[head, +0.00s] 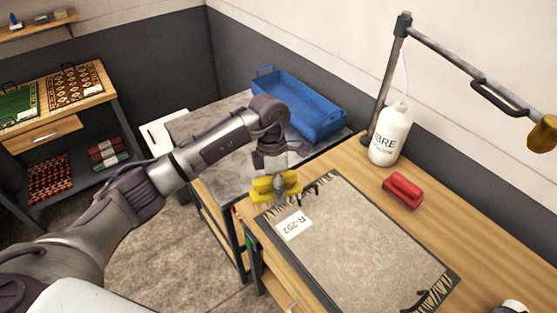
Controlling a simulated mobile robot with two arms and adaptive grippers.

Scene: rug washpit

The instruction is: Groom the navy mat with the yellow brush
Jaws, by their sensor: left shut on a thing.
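The mat (365,250) lies flat on the wooden bench. It shows a grey-beige face with a dark border, fringe at its two short ends and a white label reading R-297 (294,225). No clearly navy face shows. The far-left fringe looks uneven, and a dark patch lies by the near fringe. My left gripper (279,187) is shut on the yellow brush (264,186), at the mat's far-left corner. I cannot tell whether the brush touches the mat. My right gripper is not in view.
A red brush-like block (403,190) and a white bottle (390,135) stand right of the mat. A post with a rail (455,68) rises behind. A blue tray (300,105) sits on the grey table (225,182). A shelf unit (85,160) with rugs is at left.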

